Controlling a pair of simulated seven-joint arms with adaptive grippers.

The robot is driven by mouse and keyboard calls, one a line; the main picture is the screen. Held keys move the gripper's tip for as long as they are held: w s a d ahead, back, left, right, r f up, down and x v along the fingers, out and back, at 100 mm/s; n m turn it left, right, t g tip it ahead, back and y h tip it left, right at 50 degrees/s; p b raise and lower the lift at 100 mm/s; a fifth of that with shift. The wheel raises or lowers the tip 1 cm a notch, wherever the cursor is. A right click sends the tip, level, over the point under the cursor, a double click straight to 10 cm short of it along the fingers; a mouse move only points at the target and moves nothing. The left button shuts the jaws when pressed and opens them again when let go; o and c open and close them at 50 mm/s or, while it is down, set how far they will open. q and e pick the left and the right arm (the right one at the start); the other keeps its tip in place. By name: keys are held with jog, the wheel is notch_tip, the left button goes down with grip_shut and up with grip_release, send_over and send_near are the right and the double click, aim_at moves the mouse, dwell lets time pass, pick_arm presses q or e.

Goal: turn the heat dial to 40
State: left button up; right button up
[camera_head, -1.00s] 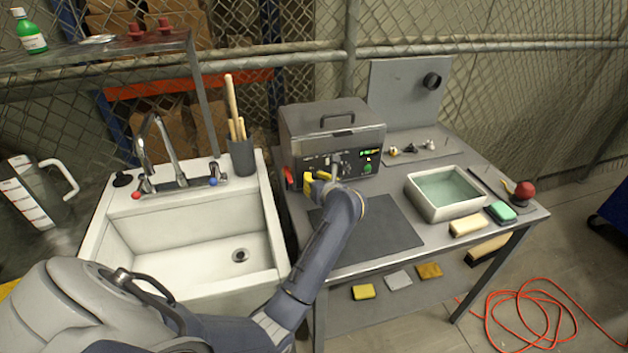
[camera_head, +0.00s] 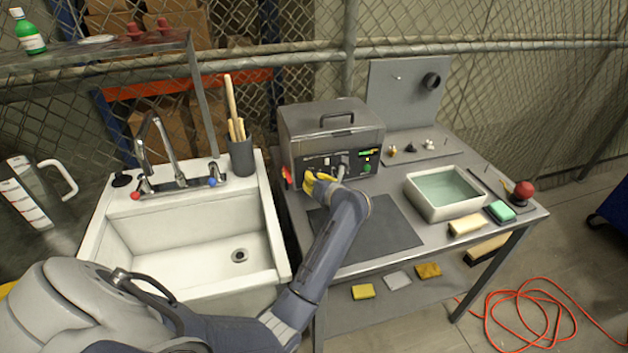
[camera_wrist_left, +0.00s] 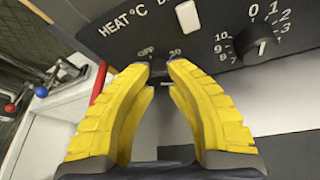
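The grey heated tank (camera_head: 332,125) stands at the back left of the table, its control panel facing me. My left gripper (camera_head: 315,180), with yellow fingers, is at the panel's lower left. In the left wrist view its fingertips (camera_wrist_left: 163,72) converge just below the HEAT °C markings, OFF and 20. A small dark part of the heat dial (camera_wrist_left: 159,66) shows between the tips; most of it and its pointer are hidden. My right gripper is in neither view.
A second dial (camera_wrist_left: 256,44), numbered from 0, sits right of the heat dial. A red switch (camera_wrist_left: 98,82) is at the panel's left. A dark mat (camera_head: 385,235) lies before the tank, with a water basin (camera_head: 425,208) to its right. A sink (camera_head: 190,245) adjoins the left.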

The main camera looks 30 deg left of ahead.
pick_arm(q)
jog(key=o, duration=0.7)
jog(key=shift+v, duration=3.7)
